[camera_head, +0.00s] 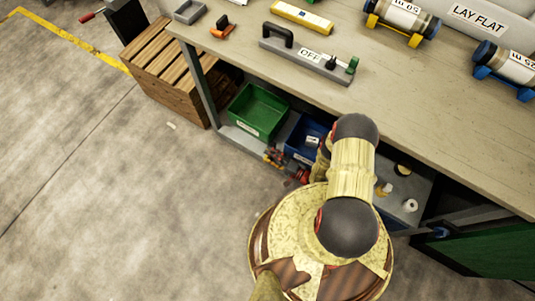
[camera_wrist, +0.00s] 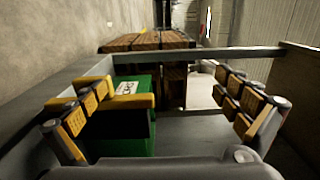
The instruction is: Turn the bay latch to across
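I cannot make out a part that is clearly the bay latch in either view. In the head view, a small blue knob (camera_head: 440,232) sits by a grey bar and a green panel (camera_head: 500,250) under the bench's right end; I cannot tell if it is the latch. My gripper (camera_wrist: 178,88) shows in the wrist view with its yellow-padded fingers spread wide, one at each side, and nothing held between them. The left finger overlaps a green bin (camera_wrist: 122,135). In the head view my arm covers most of my gripper, low at the bench's front.
The bench top (camera_head: 420,115) carries a grey bar marked OFF (camera_head: 300,60) and labelled rolls. On the lower shelf stand the green bin (camera_head: 258,108) and a blue bin (camera_head: 304,135). A wooden crate (camera_head: 165,70) stands left of the bench. The floor at left is mostly clear.

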